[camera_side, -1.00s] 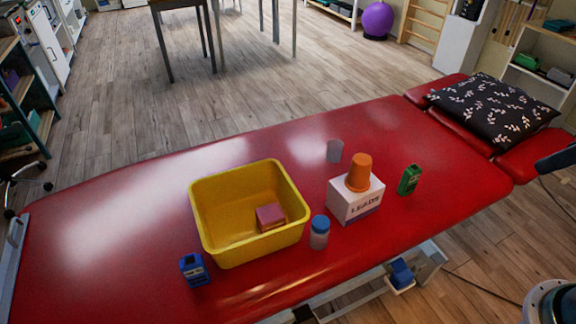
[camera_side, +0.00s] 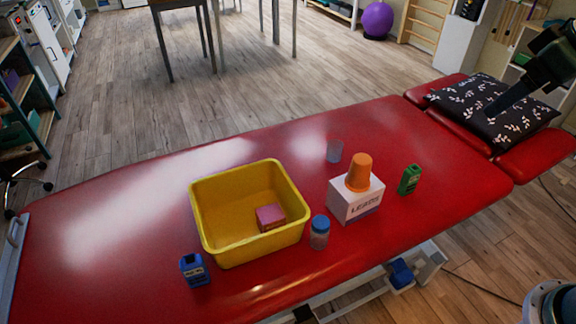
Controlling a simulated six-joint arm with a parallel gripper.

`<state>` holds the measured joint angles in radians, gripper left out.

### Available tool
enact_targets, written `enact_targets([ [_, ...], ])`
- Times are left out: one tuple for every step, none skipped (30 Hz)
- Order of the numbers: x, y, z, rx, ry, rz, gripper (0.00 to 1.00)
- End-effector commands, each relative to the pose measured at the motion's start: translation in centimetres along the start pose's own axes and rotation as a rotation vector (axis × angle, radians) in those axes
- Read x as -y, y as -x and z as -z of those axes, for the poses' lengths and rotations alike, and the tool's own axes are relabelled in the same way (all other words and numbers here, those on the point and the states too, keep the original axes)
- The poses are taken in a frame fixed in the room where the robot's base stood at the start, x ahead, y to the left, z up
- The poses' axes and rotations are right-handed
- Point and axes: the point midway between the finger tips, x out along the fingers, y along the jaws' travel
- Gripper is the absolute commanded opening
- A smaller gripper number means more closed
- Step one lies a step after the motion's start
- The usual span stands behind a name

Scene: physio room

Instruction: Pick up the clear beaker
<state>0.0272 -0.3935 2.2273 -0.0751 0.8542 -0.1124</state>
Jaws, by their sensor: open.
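The clear beaker (camera_side: 334,151) stands upright on the red treatment table, behind and left of the white box. It is small and translucent, and nothing touches it. My gripper (camera_side: 495,108) is at the upper right, a dark shape in front of the patterned pillow. It is open and empty, well to the right of the beaker and apart from it.
An orange cup (camera_side: 359,172) sits upside down on the white box (camera_side: 352,204). Near it are a green box (camera_side: 410,179) and a blue-lidded jar (camera_side: 320,232). A yellow bin (camera_side: 213,238) holds a pink block (camera_side: 270,217). A blue item (camera_side: 194,270) stands front left. The red table (camera_side: 110,240) is clear at left.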

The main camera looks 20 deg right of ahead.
Motion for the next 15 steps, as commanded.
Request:
enact_targets([
  [-0.2,-0.6,1.2,0.007,0.011,0.005,0.73],
  [-0.3,-0.8,1.8,0.009,0.02,0.008,0.73],
  [-0.4,-1.2,2.7,0.01,0.033,0.012,0.73],
  [-0.5,-1.6,3.3,0.012,0.041,0.015,0.73],
  [-0.6,-1.9,3.9,0.014,0.049,0.018,0.73],
  [-0.7,-2.4,4.8,0.017,0.06,0.022,0.73],
  [-0.8,-2.8,5.3,0.019,0.069,0.025,0.73],
  [-0.9,-3.1,6.0,0.02,0.078,0.029,0.73],
  [-1.0,-3.7,6.8,0.023,0.089,0.034,0.73],
  [-1.1,-4.1,7.4,0.024,0.098,0.037,0.73],
  [-1.2,-4.6,7.9,0.026,0.106,0.04,0.73],
  [-1.3,-5.2,8.7,0.028,0.117,0.045,0.73],
  [-1.4,-5.6,9.3,0.029,0.125,0.048,0.73],
  [-1.6,-6.2,9.8,0.031,0.133,0.052,0.73],
  [-1.7,-6.8,10.5,0.033,0.145,0.057,0.73],
])
